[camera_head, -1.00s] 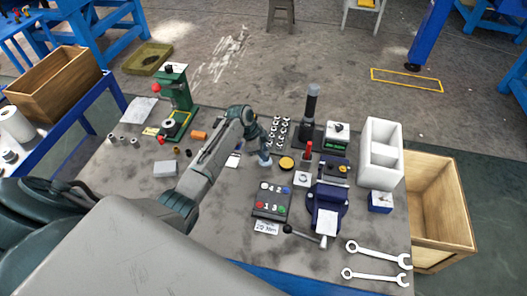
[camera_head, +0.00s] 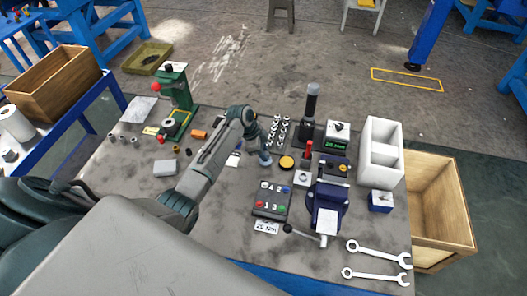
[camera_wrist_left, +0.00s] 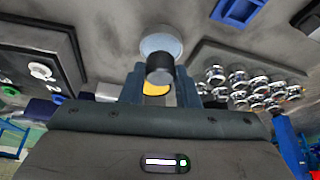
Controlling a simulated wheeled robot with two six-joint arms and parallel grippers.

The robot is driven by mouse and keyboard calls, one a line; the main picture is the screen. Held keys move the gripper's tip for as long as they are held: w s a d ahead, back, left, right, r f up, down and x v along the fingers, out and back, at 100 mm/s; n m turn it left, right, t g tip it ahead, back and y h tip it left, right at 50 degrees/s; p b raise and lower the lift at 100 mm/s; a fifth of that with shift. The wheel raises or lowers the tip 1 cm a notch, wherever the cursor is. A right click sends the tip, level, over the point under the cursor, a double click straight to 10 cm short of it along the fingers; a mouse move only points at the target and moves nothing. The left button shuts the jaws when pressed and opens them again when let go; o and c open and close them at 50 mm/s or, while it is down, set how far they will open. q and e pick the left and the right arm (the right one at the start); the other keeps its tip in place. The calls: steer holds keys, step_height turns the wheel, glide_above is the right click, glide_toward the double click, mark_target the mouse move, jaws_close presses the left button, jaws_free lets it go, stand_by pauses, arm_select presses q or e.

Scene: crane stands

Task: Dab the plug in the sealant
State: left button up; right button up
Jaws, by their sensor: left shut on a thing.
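My left gripper (camera_head: 262,146) reaches in from the left and is shut on a plug (camera_head: 265,159), a small grey-blue piece held low over the table. In the left wrist view the plug (camera_wrist_left: 160,44) has a round pale head and a dark round end, and sits between the fingers. A round yellow disc in a dark rim (camera_head: 286,162), probably the sealant, lies just right of the plug, apart from it in the head view. Some yellow (camera_wrist_left: 155,89) shows between the fingers in the left wrist view. My right gripper is not in view.
A button panel (camera_head: 271,199) lies nearer me. A blue vise (camera_head: 327,200) stands to its right, by a white divided box (camera_head: 381,150). Several metal parts (camera_head: 278,131) stand behind the gripper. A green press (camera_head: 176,98) stands back left, and two wrenches (camera_head: 377,263) lie front right.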

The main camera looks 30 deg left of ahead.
arm_select(q)
steer(key=shift+f, duration=0.35)
stand_by(0.5)
stand_by(1.0)
step_height(320, 180, up, 7)
steer(key=p, duration=0.6)
steer(key=shift+f, duration=0.1)
stand_by(0.5)
